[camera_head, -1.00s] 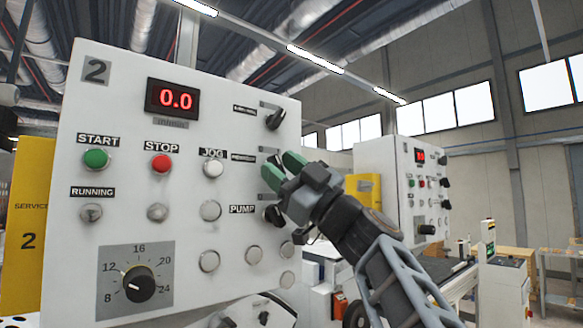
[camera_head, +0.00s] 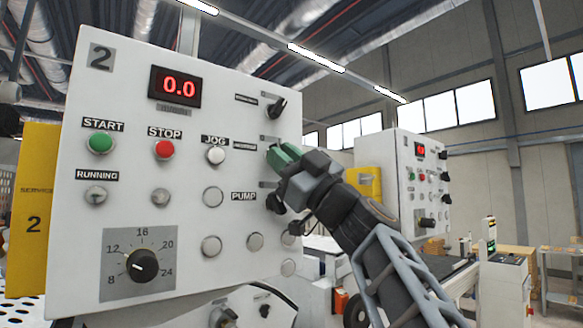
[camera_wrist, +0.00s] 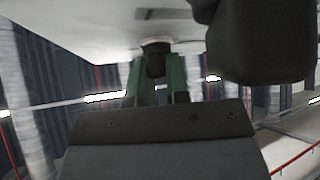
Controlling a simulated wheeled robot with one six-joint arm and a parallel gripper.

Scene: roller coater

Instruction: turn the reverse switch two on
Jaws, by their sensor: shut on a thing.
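Panel 2 (camera_head: 120,200) is a white control box with a "2" plate at its top left. Three black rotary switches stand in a column near its right edge: an upper one (camera_head: 276,107), a middle one and the PUMP one (camera_head: 275,202). The labels of the upper two are too small to read. My gripper (camera_head: 277,156) is at the middle switch, its green fingers shut on it and mostly hiding it in the head view. In the wrist view the dark switch knob (camera_wrist: 155,60) sits between the green fingers. Its turned angle is hidden.
The PUMP switch is close below my gripper. A large dark knob (camera_wrist: 258,45) is near the fingers in the wrist view. A red 0.0 display (camera_head: 175,88), START (camera_head: 100,143) and STOP (camera_head: 165,150) buttons are left. A second panel (camera_head: 395,185) stands behind right.

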